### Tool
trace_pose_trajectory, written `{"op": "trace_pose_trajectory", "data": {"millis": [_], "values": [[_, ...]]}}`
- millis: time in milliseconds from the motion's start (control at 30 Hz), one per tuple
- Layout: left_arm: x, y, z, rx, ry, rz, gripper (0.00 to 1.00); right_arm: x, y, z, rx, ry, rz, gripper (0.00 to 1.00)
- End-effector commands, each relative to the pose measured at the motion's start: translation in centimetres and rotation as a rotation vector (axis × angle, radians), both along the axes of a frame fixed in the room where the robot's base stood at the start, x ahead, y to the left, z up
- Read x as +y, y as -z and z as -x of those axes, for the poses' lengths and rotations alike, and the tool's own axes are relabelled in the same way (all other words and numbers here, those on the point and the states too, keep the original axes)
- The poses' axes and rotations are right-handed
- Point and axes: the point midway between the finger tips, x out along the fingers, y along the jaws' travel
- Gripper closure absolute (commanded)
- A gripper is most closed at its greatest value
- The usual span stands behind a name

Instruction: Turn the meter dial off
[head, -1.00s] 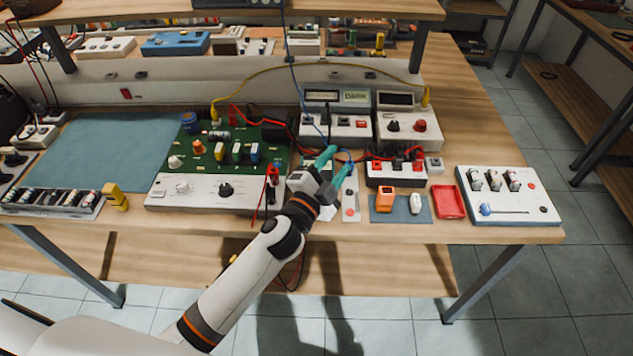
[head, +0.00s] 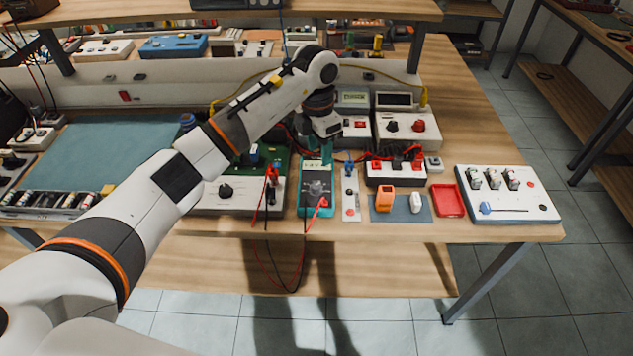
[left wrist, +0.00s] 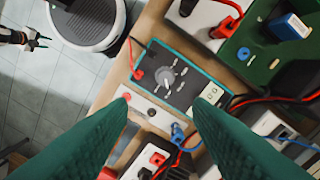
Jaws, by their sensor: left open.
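The meter (head: 302,205) is a dark grey box with a teal rim near the table's front edge. Its grey dial (head: 316,189) is on its front half, and a red plug with a lead is beside the dial. In the left wrist view the meter (left wrist: 188,98) lies beyond my fingers, with the dial (left wrist: 166,77) and its pointer visible. My left gripper (head: 325,152) points down over the meter's back part, apart from the dial. In the left wrist view my left gripper (left wrist: 162,106) is open and empty. My right gripper (left wrist: 37,42) shows small at the left edge there.
A white switch strip (head: 350,193) stands close right of the meter. A green circuit board unit (head: 236,196) is on its left. Red and black leads (head: 283,277) hang over the table edge. A terminal box (head: 395,173) and a red tray (head: 448,200) are farther right.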

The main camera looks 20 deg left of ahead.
Motion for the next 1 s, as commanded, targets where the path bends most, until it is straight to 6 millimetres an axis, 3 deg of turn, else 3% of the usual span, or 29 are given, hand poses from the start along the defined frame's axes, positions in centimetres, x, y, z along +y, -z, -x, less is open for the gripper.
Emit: {"op": "trace_pose_trajectory", "data": {"millis": [167, 700, 1000], "values": [[1.0, 0.5, 0.0, 0.012, -0.012, -0.044, 0.54, -0.2, -0.4, 0.0, 0.001, 0.000, 0.002, 0.60], [0.8, 10.0, 0.1, 0.012, -0.011, -0.038, 0.54, -0.2, -2.8, 0.0, 0.000, 0.001, 0.003, 0.60], [0.8, 11.7, 0.0, 0.008, -0.009, -0.038, 0.54, -0.2, -3.0, 0.0, -0.001, 0.001, 0.003, 0.60]]}}
